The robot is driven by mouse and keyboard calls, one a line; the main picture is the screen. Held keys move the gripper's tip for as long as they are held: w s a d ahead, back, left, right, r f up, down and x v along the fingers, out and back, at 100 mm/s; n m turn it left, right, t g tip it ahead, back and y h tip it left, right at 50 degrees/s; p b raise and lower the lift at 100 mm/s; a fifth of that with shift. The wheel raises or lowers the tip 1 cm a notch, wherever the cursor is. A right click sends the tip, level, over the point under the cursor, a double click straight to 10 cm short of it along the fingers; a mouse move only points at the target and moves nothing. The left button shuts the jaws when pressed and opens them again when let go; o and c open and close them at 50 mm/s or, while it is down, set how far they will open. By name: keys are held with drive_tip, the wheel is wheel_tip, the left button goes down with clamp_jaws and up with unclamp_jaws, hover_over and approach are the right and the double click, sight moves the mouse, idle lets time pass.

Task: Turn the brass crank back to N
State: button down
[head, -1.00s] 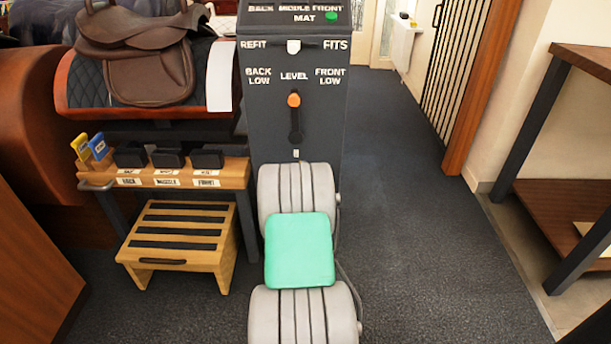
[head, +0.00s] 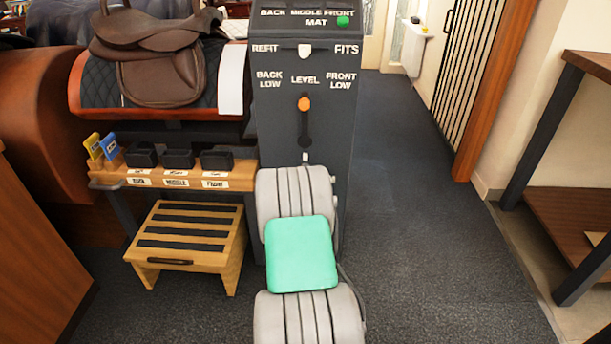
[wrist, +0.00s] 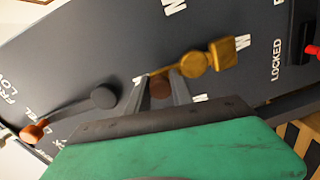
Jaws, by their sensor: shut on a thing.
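The brass crank (wrist: 195,62) shows in the wrist view, on the dark panel. It has a round hub, a square block at its right end, and a brown grip (wrist: 160,88) at its left end. My gripper (wrist: 160,94) is shut on the brown grip, one grey finger on each side. White letters (wrist: 175,8) surround the crank, turned in this view and partly cut or covered. The square block lies over or beside a letter that I cannot read surely. In the head view my arm hides the crank and gripper.
The dark post (head: 300,120) carries an orange-knobbed lever (head: 304,104) pointing up at LEVEL. A red knob (wrist: 313,50) sits near LOCKED. A saddle (head: 150,60), a wooden shelf with dark blocks (head: 215,184) and a step stool (head: 188,240) stand left. Floor right of the post is clear.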

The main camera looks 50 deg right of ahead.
drive_tip(key=c, duration=1.4)
unclamp_jaws()
drive_tip(key=shift+w, duration=0.15)
drive_tip(key=p+v, duration=0.1)
drive_tip(key=v, duration=0.7)
drive_tip(key=shift+d, duration=0.1)
